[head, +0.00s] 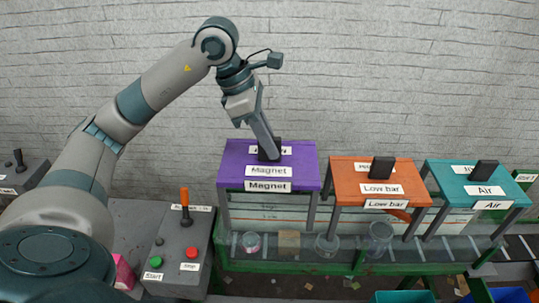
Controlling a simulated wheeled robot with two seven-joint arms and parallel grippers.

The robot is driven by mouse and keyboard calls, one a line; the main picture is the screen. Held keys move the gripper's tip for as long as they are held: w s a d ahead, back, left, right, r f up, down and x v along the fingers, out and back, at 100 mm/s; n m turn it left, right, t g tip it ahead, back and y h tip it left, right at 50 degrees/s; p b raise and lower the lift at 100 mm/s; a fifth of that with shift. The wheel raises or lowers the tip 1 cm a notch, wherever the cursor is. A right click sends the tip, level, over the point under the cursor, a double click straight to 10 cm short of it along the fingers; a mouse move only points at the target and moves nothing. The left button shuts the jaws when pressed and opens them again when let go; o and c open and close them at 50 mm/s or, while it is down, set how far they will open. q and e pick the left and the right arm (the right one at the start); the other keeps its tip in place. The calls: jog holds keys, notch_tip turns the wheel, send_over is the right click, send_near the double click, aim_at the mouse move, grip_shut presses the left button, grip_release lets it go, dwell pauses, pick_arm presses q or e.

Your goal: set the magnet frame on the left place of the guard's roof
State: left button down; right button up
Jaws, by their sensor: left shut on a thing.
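The magnet frame (230,178) is a purple block with "Magnet" labels, a partly hidden third label and a black upright handle on top. It is at the left of a row of three coloured frames above the belt. My left gripper (270,155) comes down from above and is shut on the black handle. Grey legs show below the purple top. I cannot tell whether the frame rests on its support or hangs just clear of it. The guard's roof is not clearly distinguishable under the frames. My right gripper is not in view.
An orange "Low bar" frame (345,174) and a teal "Air" frame (447,180) stand to the right. The belt (350,255) with clear jars and a brown box runs below. A grey control box (172,248) with an orange-topped lever stands front left. Blue bins (402,297) are lower right.

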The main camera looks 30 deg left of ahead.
aim_at(269, 176)
pick_arm(q)
jog(key=shift+f, duration=0.25)
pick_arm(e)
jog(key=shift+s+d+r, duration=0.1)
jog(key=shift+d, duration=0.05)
pick_arm(q)
jog(key=shift+f, duration=0.1)
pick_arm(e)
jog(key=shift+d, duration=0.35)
pick_arm(q)
jog(key=shift+f+p, duration=0.7)
jog(key=shift+f, duration=1.05)
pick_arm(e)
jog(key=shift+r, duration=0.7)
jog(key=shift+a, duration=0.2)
pick_arm(q)
jog(key=shift+f, duration=0.15)
jog(key=c, duration=1.8)
grip_release()
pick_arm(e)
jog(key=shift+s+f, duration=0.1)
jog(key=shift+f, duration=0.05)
